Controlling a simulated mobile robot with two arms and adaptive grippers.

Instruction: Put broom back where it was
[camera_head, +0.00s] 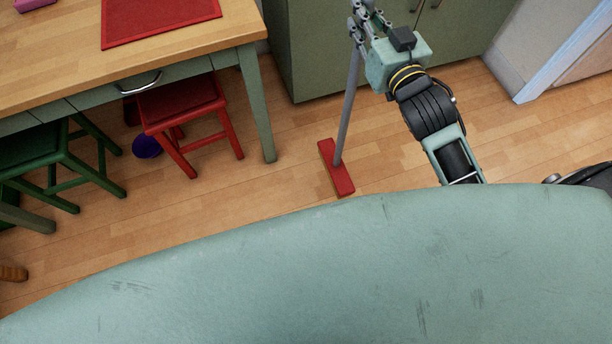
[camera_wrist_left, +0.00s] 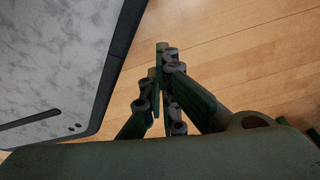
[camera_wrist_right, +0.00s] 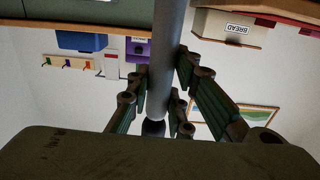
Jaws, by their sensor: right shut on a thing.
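The broom has a grey handle (camera_head: 347,110) and a red head (camera_head: 336,168) that is low, at or close to the wooden floor; I cannot tell if it touches. The handle leans slightly in the head view. My right gripper (camera_head: 362,22) is shut on the upper part of the handle. In the right wrist view the grey handle (camera_wrist_right: 168,60) runs between the fingers (camera_wrist_right: 163,92). My left gripper (camera_wrist_left: 164,52) shows only in the left wrist view, with its fingertips together and nothing seen between them.
A wooden-topped table (camera_head: 60,60) stands at left, with a red stool (camera_head: 182,100) and a green stool (camera_head: 50,155) below it. A green cabinet (camera_head: 320,50) is behind the broom. A marble-like panel (camera_wrist_left: 60,60) is beside my left gripper. Floor around the broom head is clear.

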